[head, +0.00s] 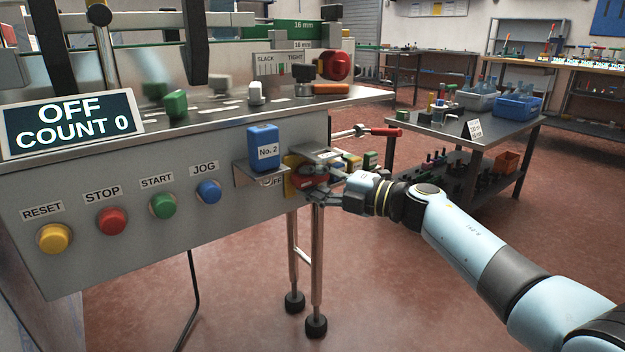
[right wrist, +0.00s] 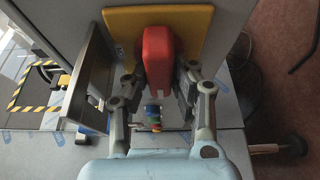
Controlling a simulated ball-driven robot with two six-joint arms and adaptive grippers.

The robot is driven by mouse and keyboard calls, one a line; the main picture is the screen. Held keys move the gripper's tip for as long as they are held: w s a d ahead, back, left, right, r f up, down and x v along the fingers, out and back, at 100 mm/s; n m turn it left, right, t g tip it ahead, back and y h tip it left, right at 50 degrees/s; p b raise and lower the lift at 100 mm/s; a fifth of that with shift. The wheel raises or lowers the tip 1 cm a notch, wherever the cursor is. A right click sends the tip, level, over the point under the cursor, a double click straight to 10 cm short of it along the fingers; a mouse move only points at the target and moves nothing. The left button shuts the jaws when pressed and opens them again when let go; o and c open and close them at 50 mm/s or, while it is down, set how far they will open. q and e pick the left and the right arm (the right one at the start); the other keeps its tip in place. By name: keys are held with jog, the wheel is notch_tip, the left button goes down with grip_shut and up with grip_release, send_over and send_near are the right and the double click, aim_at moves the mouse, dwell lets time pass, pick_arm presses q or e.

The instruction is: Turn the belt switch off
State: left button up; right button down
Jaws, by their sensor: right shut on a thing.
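The belt switch is a red handle (right wrist: 157,55) on a yellow plate (right wrist: 205,22). In the head view its yellow plate (head: 290,178) sits at the right end of the grey front panel, partly hidden by my gripper and a ledge. My right gripper (head: 325,182) reaches it from the right. In the right wrist view the fingers of my right gripper (right wrist: 158,82) stand on both sides of the red handle, shut on it. An OFF label (head: 272,181) shows partly beside the plate. The display (head: 70,124) reads OFF, COUNT 0. My left gripper is not seen.
A blue No. 2 block (head: 264,148) stands on a small ledge left of the switch. Yellow, red, green and blue buttons (head: 208,191) line the panel. A red-handled tool (head: 385,132) sticks out above my gripper. The floor (head: 400,290) below is mostly clear.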

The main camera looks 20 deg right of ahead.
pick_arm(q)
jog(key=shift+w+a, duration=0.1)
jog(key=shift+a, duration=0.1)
pick_arm(e)
jog(key=shift+f, duration=0.15)
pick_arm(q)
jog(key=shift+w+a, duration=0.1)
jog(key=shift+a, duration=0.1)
pick_arm(e)
jog(key=c, duration=1.1)
grip_release()
jog(key=shift+s, duration=0.1)
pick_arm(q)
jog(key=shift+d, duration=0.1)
pick_arm(e)
jog(key=v, duration=1.2)
